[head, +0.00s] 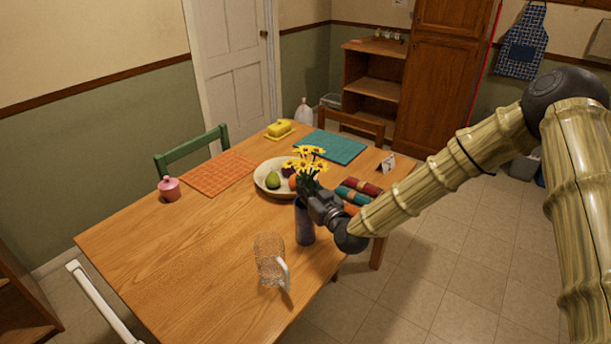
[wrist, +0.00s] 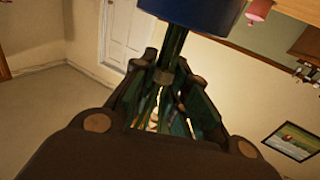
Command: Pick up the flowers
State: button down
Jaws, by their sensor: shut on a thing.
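The flowers (head: 306,161) are a bunch of yellow blooms with dark centres and green stems, upright near the table's right edge. Below them is a dark blue vase (head: 304,224), partly covered by my gripper. My gripper (head: 312,195) is at the stems, just above the vase, and is shut on them. In the wrist view, the green stems (wrist: 172,45) run between the fingers of my gripper (wrist: 168,82) toward the blue vase (wrist: 195,9) at the top edge. I cannot tell how deep the stem ends sit in the vase.
A fruit bowl (head: 262,187) stands behind the flowers. Rolled red and teal cloths (head: 358,191) and a small card (head: 388,164) lie to the right. The table's left front (head: 180,255) is clear.

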aim_at(306, 157)
jog(key=shift+r, duration=0.1)
notch_tip(306, 157, up, 10)
jog(key=shift+f+b, duration=0.1)
jog(key=shift+b, duration=1)
jog(key=shift+r+p, duration=4.6)
jog(key=shift+r, duration=0.05)
